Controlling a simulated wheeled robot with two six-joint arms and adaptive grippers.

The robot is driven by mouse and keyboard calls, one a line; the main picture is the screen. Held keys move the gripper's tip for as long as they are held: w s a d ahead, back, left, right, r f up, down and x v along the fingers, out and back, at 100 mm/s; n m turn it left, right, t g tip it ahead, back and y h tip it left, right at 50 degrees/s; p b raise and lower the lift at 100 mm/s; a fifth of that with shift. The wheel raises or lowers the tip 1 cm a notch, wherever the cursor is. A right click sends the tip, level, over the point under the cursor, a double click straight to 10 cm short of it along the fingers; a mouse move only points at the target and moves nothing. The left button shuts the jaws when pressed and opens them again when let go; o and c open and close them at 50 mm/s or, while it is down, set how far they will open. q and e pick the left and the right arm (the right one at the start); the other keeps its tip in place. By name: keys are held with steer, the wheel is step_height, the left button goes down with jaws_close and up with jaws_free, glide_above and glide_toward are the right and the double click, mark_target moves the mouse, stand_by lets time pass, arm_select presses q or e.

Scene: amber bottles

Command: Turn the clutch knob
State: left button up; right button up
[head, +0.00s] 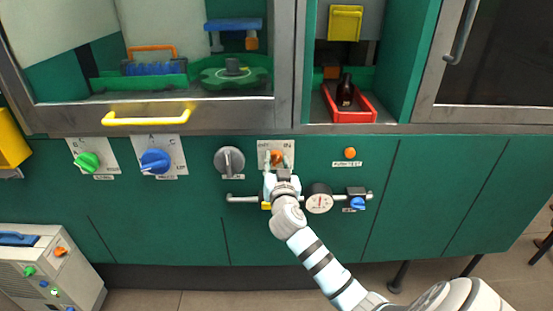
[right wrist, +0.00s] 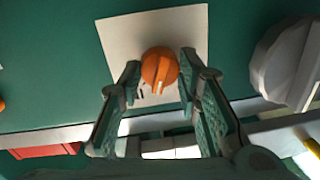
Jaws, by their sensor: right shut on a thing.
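The orange knob (head: 277,157) sits on a pale square plate (head: 264,146) on the green front panel; the plate has small lettering, of which "IN" can be made out at its upper right. My right gripper (head: 279,166) reaches up to it from below and is shut on the knob. In the right wrist view the orange knob (right wrist: 159,69) lies between the two fingertips (right wrist: 160,66) of my right gripper, and a light pointer line on it points down in the picture. Most of the plate's lower part is hidden in the head view. My left gripper is not in view.
A grey knob (head: 229,160) is just left of the plate, with blue (head: 155,162) and green (head: 87,162) knobs farther left. An orange button (head: 350,153) is to the right. A yellow handle (head: 146,118) juts out above.

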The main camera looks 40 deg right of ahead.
steer(key=n+p, duration=0.2)
steer(key=n, duration=0.1)
steer(key=shift+r+n, duration=0.15)
steer(key=shift+n, duration=0.15)
steer(key=n+p, duration=0.2)
steer(key=n, duration=0.1)
steer(key=shift+g, duration=0.4)
steer(key=n+p, duration=0.1)
steer(key=n, duration=0.1)
steer(key=shift+n, duration=0.4)
steer(key=shift+a+n+h+p, duration=0.1)
steer(key=shift+n+h+p, duration=0.35)
steer(key=shift+n, duration=0.95)
steer(key=o, duration=1.1)
steer(key=shift+w, duration=0.1)
steer(key=shift+o, duration=0.2)
